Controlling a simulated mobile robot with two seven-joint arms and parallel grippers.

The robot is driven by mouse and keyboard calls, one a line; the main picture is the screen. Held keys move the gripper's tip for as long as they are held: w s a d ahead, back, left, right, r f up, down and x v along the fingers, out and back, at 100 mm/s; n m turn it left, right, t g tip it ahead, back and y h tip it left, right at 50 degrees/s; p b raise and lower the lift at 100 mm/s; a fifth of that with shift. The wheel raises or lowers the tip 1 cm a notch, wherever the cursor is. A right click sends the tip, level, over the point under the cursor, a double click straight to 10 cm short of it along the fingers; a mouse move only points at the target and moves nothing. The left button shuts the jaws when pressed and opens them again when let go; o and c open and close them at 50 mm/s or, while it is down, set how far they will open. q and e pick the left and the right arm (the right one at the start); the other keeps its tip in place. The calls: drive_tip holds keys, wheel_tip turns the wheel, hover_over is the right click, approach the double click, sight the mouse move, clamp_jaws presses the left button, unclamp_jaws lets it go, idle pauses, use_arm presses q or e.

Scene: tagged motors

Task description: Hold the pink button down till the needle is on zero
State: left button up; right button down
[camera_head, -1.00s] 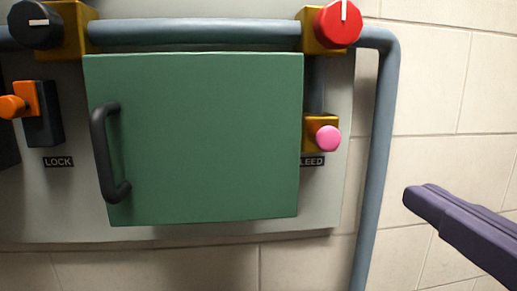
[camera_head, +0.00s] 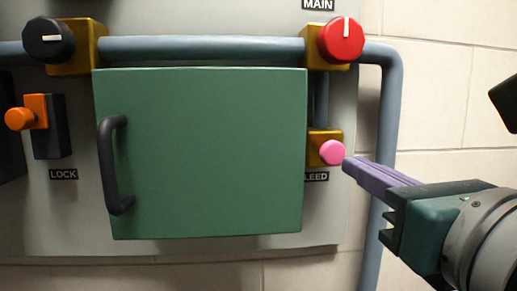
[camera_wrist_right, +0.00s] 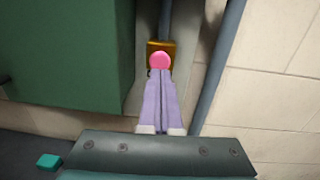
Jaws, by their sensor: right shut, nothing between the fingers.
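The pink button (camera_head: 332,152) sticks out of a yellow block (camera_head: 316,145) at the right edge of the panel, above a partly covered label ending in "LEED". My right gripper (camera_head: 348,166) is shut and empty, its purple fingertips close to the button's lower right. In the right wrist view the closed fingers (camera_wrist_right: 160,74) point at the pink button (camera_wrist_right: 159,61) and their tips overlap its lower edge; I cannot tell if they touch it. No gauge needle shows in these frames. My left gripper is not in view.
A green door (camera_head: 200,150) with a black handle (camera_head: 115,165) lies left of the button. A red knob (camera_head: 341,40) under "MAIN" is above it. A black knob (camera_head: 48,40) and an orange lock lever (camera_head: 26,115) are at left. A grey pipe (camera_head: 389,110) runs down at right.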

sight(336, 155)
drive_tip(key=shift+w+a+r+p, duration=0.15)
drive_tip(key=shift+w+p, duration=0.25)
drive_tip(key=shift+w, duration=0.75)
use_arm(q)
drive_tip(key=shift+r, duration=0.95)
use_arm(e)
drive_tip(key=shift+w, duration=0.6)
